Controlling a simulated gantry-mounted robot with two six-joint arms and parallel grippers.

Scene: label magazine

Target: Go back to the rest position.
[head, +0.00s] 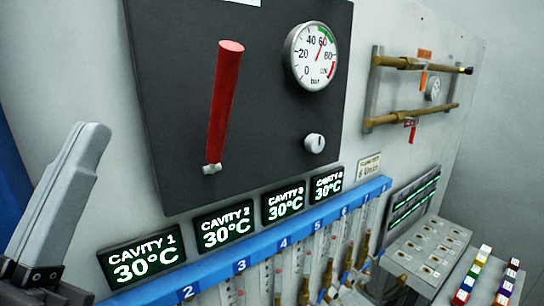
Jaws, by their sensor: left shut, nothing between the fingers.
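My left gripper (92,132) shows at the left edge of the head view. Its grey fingers point up and lie together, with nothing seen between them. It is in front of the pale wall panel, left of the dark board (170,90) and above and left of the CAVITY 1 display (142,258). It appears apart from both. My right gripper is not in view.
The dark board carries a red lever (224,105), a pressure gauge (313,57) and a knob (315,143). Below run a blue numbered rail (262,243) and flow tubes. Brass pipes (410,115), a button panel (428,250) and coloured blocks (470,278) are at right.

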